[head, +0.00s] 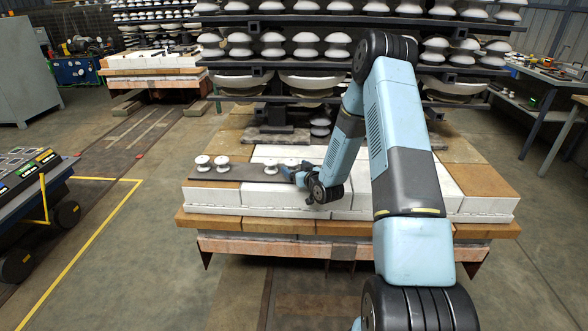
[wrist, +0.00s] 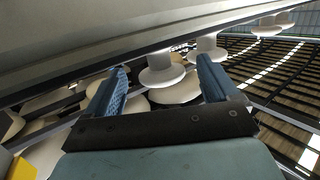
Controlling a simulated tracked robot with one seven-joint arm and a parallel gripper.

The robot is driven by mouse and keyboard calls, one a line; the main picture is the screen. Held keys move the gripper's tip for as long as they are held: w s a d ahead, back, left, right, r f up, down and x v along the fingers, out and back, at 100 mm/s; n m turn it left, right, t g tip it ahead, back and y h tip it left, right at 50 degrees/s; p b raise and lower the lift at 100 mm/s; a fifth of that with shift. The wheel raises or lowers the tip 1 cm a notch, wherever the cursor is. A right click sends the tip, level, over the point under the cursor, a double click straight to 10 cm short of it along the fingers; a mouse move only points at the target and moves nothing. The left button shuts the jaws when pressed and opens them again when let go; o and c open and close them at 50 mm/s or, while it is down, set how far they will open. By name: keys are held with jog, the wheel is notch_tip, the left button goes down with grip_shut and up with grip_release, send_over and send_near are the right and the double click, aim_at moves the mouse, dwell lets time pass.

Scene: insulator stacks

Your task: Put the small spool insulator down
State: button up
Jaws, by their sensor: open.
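Several small white spool insulators stand upright on a dark strip (head: 236,173) on the white block table. Two of them, a left spool (head: 202,163) and its neighbour (head: 222,163), stand apart from the rest. Others, including one spool (head: 271,166), stand close to my gripper (head: 293,173). In the wrist view my gripper (wrist: 162,66) is open, with its blue fingers spread. One white spool (wrist: 159,70) shows between and just beyond the fingertips; I cannot tell whether it touches them. Another spool (wrist: 207,49) shows beyond the right finger. My gripper hides part of the row in the head view.
A dark rack (head: 262,69) with many large white insulators stands behind the table. The white block top (head: 250,196) is clear in front of the strip. A cart (head: 30,175) stands at the left and a bench (head: 540,90) at the right.

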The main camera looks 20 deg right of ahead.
jog(key=v, duration=1)
jog(key=s+r+g+h, duration=0.3)
jog(key=s+r, duration=0.2)
jog(key=r, duration=0.7)
jog(key=s+r+g+h, duration=0.2)
jog(key=s+r, duration=0.2)
jog(key=r, duration=0.8)
jog(key=s+a+r+m+g, duration=0.1)
jog(key=s+r, duration=0.2)
jog(key=s, duration=0.6)
jog(key=s+a+r+m+g, duration=0.1)
jog(key=s+r, duration=0.3)
jog(key=s, duration=0.6)
jog(key=s+a+r+m+g, duration=0.1)
jog(key=s+a+r+g, duration=0.1)
jog(key=s, duration=0.8)
jog(key=shift+r+g+y, duration=0.3)
jog(key=shift+r+g, duration=0.2)
jog(key=shift+r, duration=0.35)
